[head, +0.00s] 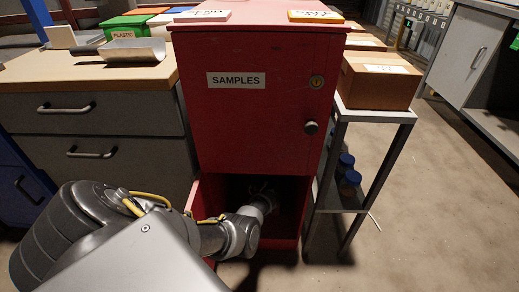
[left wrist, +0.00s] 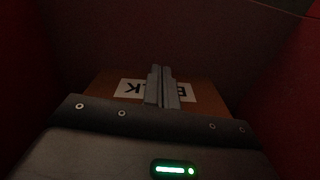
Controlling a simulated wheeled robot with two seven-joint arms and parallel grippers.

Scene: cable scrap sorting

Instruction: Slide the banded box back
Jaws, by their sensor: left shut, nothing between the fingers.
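A brown box (left wrist: 110,84) with a white label stands in the dark compartment in the left wrist view. The label's letters appear upside down, with a K at the left and a B at the right; my fingers hide the middle. I cannot make out a band on the box. My left gripper (left wrist: 163,88) is shut and empty, its fingers in front of the label; I cannot tell whether they touch the box. In the head view my left arm reaches into the open lower compartment (head: 232,187) of the red cabinet (head: 245,120), where the box cannot be made out.
The compartment's red walls (left wrist: 290,90) stand close on both sides. The cabinet's upper door, labelled SAMPLES, is shut. A low red door or panel (head: 194,200) stands out at the opening's left. A metal stand (head: 340,150) with a cardboard box (head: 378,88) is close at right.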

